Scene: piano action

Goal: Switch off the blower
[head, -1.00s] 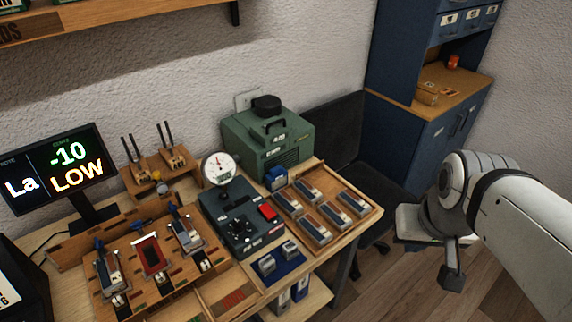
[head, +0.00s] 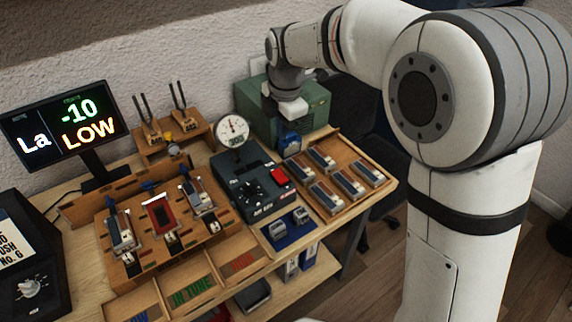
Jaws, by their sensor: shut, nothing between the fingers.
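A green machine with a vented side (head: 312,108), which looks like the blower, stands at the back of the bench against the wall. I cannot tell the switch's position. My gripper (head: 291,112) points down in front of the green machine, just above a small blue part (head: 290,140). It is shut and empty; its fingertips are hard to make out. My wrist hides much of the machine's top and front.
A wooden tray (head: 385,182) of several grey-blue pieces lies right of the control box. A screen (head: 62,130) reads "La -10 LOW". A wooden rack with reeds (head: 160,235) and labelled bins (head: 190,283) fill the left. My arm covers the right.

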